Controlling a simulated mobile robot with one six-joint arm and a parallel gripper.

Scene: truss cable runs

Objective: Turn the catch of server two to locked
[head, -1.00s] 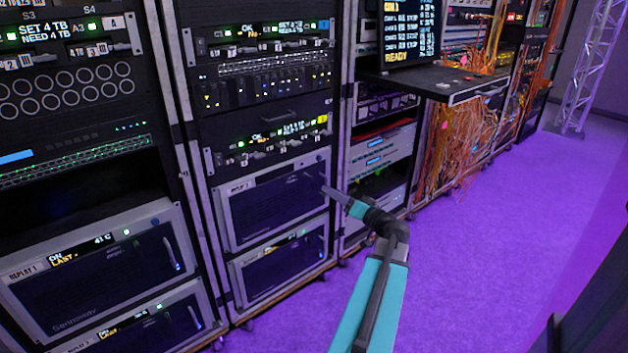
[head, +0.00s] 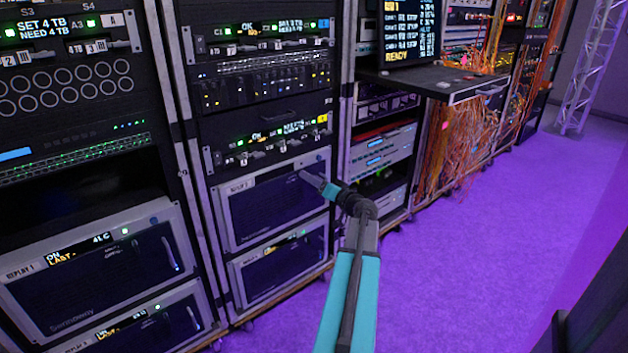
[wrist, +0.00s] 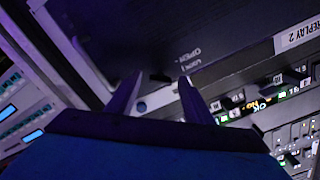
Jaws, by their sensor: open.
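Server two is the dark-fronted unit labelled REPLAY 2 (head: 262,212), low in the middle rack in the head view. Its label (wrist: 297,32) shows in the wrist view. The words OPEN and LOCK are printed on its front (wrist: 191,60). A small dark piece that looks like the catch (wrist: 160,77) lies between my fingertips in the wrist view; I cannot tell which word it points to. My gripper (wrist: 158,82) is open, its two fingers either side of that piece, contact unclear. In the head view my gripper (head: 308,180) is at the server's upper right front.
A round blue button (wrist: 141,106) sits close to my fingers. A grey frame edge with a handle (wrist: 90,65) runs nearby. A pull-out shelf (head: 440,86) with a screen juts out at right, above hanging orange cables (head: 455,145).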

